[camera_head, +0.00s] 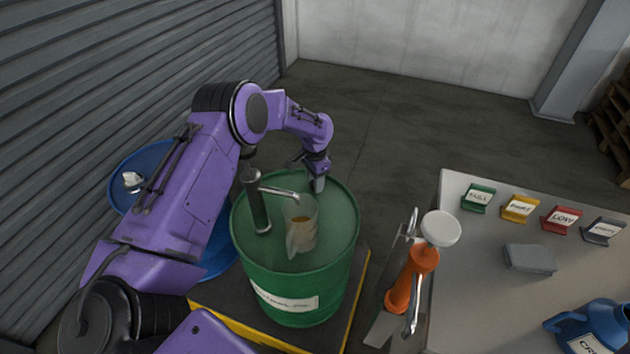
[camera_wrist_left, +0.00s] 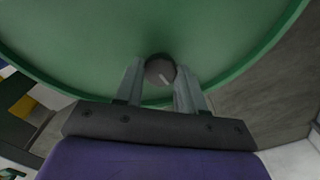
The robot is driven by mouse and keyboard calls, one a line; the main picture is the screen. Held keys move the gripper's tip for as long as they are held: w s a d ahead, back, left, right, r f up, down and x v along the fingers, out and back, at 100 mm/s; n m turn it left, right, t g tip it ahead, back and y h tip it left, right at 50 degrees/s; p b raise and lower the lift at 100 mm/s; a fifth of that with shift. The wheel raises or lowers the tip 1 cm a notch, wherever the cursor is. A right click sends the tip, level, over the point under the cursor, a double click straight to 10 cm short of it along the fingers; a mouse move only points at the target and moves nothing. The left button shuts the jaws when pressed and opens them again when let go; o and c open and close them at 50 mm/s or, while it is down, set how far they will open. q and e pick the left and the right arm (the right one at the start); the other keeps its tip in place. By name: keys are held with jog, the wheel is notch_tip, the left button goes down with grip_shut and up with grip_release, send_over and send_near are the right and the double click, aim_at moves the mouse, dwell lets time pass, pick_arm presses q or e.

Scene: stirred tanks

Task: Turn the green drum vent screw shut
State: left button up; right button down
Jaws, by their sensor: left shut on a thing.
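The green drum (camera_head: 290,268) stands on a dark platform with a yellow edge. It has a pump with a spout and a clear jug (camera_head: 301,228) holding amber liquid on its lid. My left gripper (camera_head: 318,186) points down at the far edge of the lid. In the left wrist view the vent screw (camera_wrist_left: 160,70), a round dark grey knob with a light mark, sits near the drum's rim. My left gripper (camera_wrist_left: 160,82) is shut on it, one finger at each side. In the head view the screw is hidden by the gripper. My right gripper is not in view.
A blue drum (camera_head: 215,258) stands to the left behind my left arm. A grey table (camera_head: 480,260) on the right holds several coloured label stands, a grey block (camera_head: 529,258) and a blue jug (camera_head: 590,325). An orange tool (camera_head: 412,278) is at its left edge.

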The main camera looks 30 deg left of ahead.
pick_arm(q)
jog(key=shift+m, duration=0.5)
jog(key=o, duration=1)
jog(key=shift+o, duration=0.2)
jog(key=shift+r, duration=0.1)
notch_tip(320, 180, up, 10)
jog(key=b, duration=0.1)
jog(key=shift+r, duration=0.2)
jog(key=shift+a, duration=0.1)
